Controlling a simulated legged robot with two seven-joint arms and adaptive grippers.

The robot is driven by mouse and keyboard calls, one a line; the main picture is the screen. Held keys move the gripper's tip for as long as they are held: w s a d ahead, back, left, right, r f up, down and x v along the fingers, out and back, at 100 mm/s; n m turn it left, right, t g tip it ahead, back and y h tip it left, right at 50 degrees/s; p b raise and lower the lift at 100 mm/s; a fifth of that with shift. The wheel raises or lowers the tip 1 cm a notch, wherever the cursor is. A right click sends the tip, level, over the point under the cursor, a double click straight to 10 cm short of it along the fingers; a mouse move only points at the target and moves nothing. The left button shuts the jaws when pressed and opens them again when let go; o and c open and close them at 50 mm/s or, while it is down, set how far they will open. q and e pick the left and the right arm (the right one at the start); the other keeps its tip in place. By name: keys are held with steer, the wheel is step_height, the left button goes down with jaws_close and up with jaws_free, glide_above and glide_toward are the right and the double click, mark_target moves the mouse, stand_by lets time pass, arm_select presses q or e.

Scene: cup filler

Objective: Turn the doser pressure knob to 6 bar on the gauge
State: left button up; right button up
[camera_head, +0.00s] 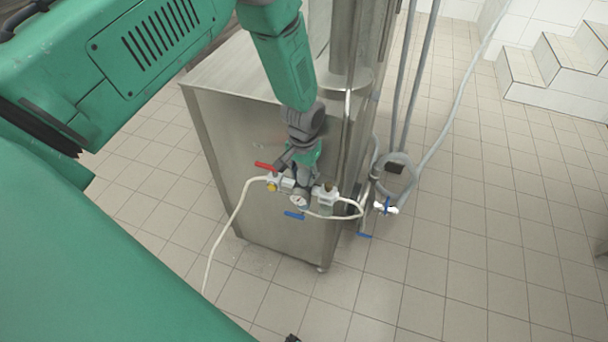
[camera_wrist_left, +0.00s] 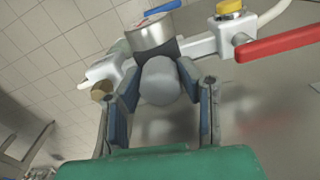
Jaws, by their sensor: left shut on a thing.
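The doser pressure knob (camera_wrist_left: 160,82) is a grey round knob on the valve line, seen end-on in the left wrist view. My left gripper (camera_wrist_left: 159,90) is shut on it, with one finger on each side. In the head view, my left gripper (camera_head: 303,184) reaches down to the valve line, and its wrist and fingers hide the knob. The gauge (camera_head: 299,202) is a small round white dial in front of the gripper. In the left wrist view the gauge (camera_wrist_left: 150,33) shows mostly its metal side. Its reading is too small to tell. My right gripper does not show.
A red lever (camera_head: 265,167) and a yellow cap (camera_head: 271,187) sit left of the gripper. A blue lever (camera_head: 294,215) lies below the gauge. White hoses run along the steel cabinet (camera_head: 250,140). Grey pipes stand at right; tiled floor (camera_head: 490,230) beyond is clear.

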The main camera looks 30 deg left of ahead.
mark_target(304, 172)
arm_select(q)
steer(key=shift+w, duration=0.1)
stand_by(0.4)
steer(key=o, duration=1.1)
steer(key=shift+o, duration=0.2)
step_height(304, 172, up, 12)
steer(key=shift+m, duration=0.3)
